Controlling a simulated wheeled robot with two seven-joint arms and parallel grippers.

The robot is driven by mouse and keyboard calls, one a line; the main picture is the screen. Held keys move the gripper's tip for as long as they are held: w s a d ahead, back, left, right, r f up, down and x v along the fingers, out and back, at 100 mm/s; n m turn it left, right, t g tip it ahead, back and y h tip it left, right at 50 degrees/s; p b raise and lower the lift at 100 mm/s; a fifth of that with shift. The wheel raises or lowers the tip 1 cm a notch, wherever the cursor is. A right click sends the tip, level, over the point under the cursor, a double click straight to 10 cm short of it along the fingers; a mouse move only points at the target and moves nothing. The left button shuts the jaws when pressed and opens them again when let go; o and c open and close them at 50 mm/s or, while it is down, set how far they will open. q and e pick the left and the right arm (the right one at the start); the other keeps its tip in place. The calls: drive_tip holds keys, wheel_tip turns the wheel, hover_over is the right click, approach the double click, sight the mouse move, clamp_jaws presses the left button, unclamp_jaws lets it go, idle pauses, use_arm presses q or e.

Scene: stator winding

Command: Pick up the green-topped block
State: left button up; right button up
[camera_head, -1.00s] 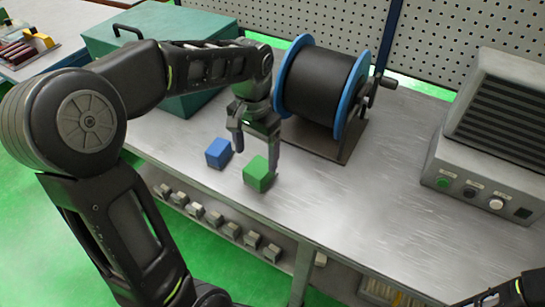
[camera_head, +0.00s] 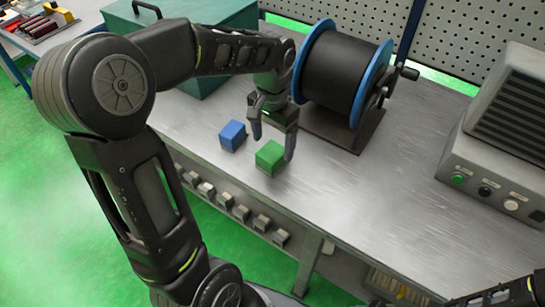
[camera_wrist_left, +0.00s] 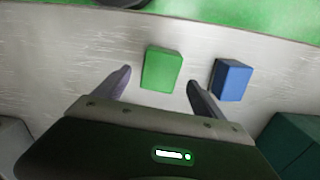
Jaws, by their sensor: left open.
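The green-topped block (camera_head: 270,157) sits on the grey metal workbench near its front edge. It also shows in the left wrist view (camera_wrist_left: 161,69), ahead of the fingertips and between their lines. A blue block (camera_head: 232,135) stands beside it, to its left in the head view and to its right in the left wrist view (camera_wrist_left: 231,80). My left gripper (camera_head: 272,148) is open and empty, with its fingers pointing down just behind the green block. In the left wrist view my left gripper (camera_wrist_left: 159,78) has a finger on each side, and the right finger is close to the blue block.
A black reel with blue rims (camera_head: 342,70) stands behind and right of my left gripper. A teal box (camera_head: 200,85) is at the back left. A grey control unit (camera_head: 500,165) is at the right. The bench (camera_head: 390,185) is clear between reel and front edge.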

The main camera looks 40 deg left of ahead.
sight(272, 151)
use_arm(q)
drive_tip(key=shift+f, duration=0.1)
wheel_tip(272, 151, down, 5)
drive_tip(key=shift+s+p, duration=0.1)
drive_tip(key=shift+p, duration=0.4)
drive_tip(key=shift+c, duration=0.6)
clamp_jaws()
idle(0.4)
